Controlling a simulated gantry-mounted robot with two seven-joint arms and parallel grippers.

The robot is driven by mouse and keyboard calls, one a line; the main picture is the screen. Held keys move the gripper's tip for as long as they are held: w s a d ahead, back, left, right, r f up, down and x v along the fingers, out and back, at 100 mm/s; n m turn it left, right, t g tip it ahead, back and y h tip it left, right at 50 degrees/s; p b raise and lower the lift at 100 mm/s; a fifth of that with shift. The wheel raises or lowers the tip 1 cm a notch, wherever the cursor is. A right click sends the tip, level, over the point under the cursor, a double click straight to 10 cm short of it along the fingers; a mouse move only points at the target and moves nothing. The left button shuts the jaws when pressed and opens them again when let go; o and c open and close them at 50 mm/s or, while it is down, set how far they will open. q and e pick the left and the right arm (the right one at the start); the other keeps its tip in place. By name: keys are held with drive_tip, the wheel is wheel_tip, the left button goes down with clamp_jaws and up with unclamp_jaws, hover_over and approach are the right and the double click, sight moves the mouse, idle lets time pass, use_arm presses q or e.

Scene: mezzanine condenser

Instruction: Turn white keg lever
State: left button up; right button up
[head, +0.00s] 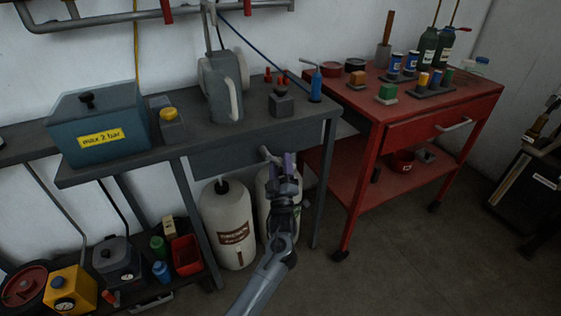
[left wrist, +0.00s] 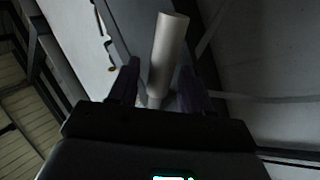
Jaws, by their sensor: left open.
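Two white kegs stand under the grey bench: a left one (head: 228,225) with a brown label, and a right one (head: 263,190) partly hidden behind my left arm. A pale lever (head: 268,155) sticks up above the right keg, just left of my gripper's fingers. In the left wrist view the white lever (left wrist: 168,50) is a round bar between the fingers. My left gripper (head: 286,163) is open, with its purple fingers at the lever; it also shows in the left wrist view (left wrist: 158,82). I cannot tell whether the fingers touch the lever. My right gripper is out of view.
The grey bench (head: 225,140) overhangs the kegs, and its leg (head: 325,185) stands right of my gripper. A red cart (head: 420,125) is farther right. A red bin (head: 186,255) and several tools sit left of the kegs. The floor in front is clear.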

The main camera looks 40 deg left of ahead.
use_arm(q)
drive_tip(key=p+v, duration=0.3)
drive_tip(key=v, duration=0.7)
